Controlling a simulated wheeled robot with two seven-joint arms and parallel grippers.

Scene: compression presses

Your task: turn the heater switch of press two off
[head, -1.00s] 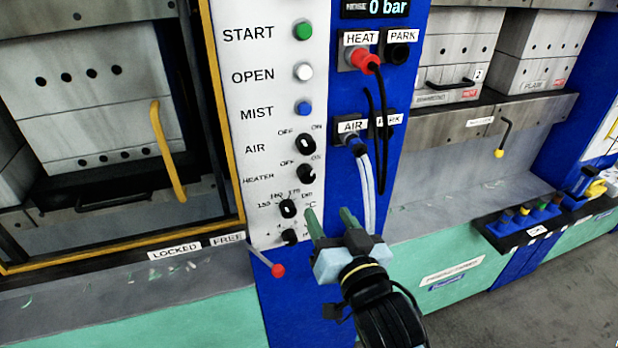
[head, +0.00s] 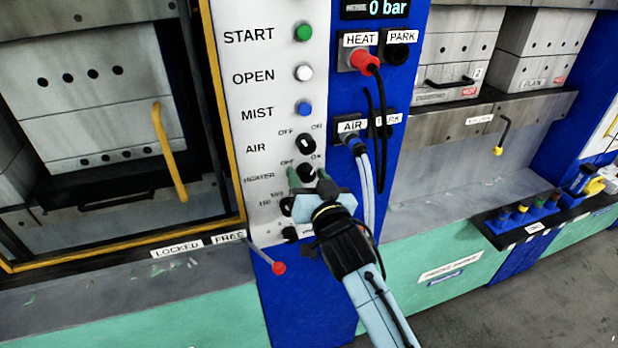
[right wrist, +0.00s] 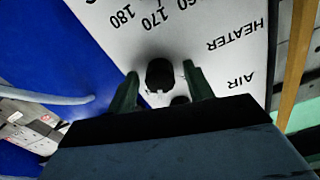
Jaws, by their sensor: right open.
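The heater switch (head: 307,173) is a small black knob on the white control panel, beside the HEATER label and below OFF and ON marks. Its setting is too small to tell surely. My right gripper (head: 308,180) is open at the panel, with its green fingers around the switch. In the right wrist view, which is upside down, the heater switch (right wrist: 160,75) stands between the two open fingertips (right wrist: 160,70). I cannot tell whether either finger touches it. My left gripper is not in view.
The air switch (head: 306,145) sits just above the heater switch, and the temperature dial (head: 287,206) just below, partly behind my gripper. Hoses (head: 364,190) hang close on the right. A red-tipped lever (head: 278,268) sticks out below. The press with its yellow handle (head: 168,150) is left.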

